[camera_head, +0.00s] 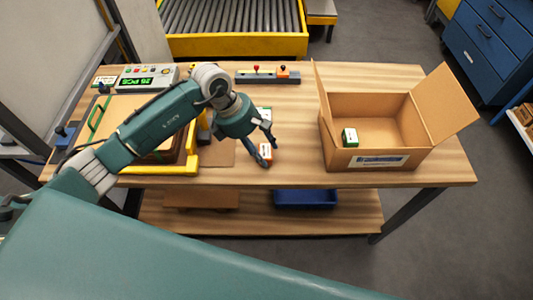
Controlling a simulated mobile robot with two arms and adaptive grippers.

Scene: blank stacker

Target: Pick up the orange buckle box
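A small white and orange box (266,151), which looks like the orange buckle box, lies on the wooden table (300,178) near its front edge. My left gripper (264,146) is directly over it with its fingers spread apart. One finger shows behind and right of the box, the other along its left side. The fingers partly hide the box, and I cannot tell whether they touch it. My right gripper is not in view.
An open cardboard carton (345,110) stands on the right with a green and white box (350,137) inside. Another green and white box (264,113) lies behind my gripper. A yellow-edged fixture (160,170) is on the left.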

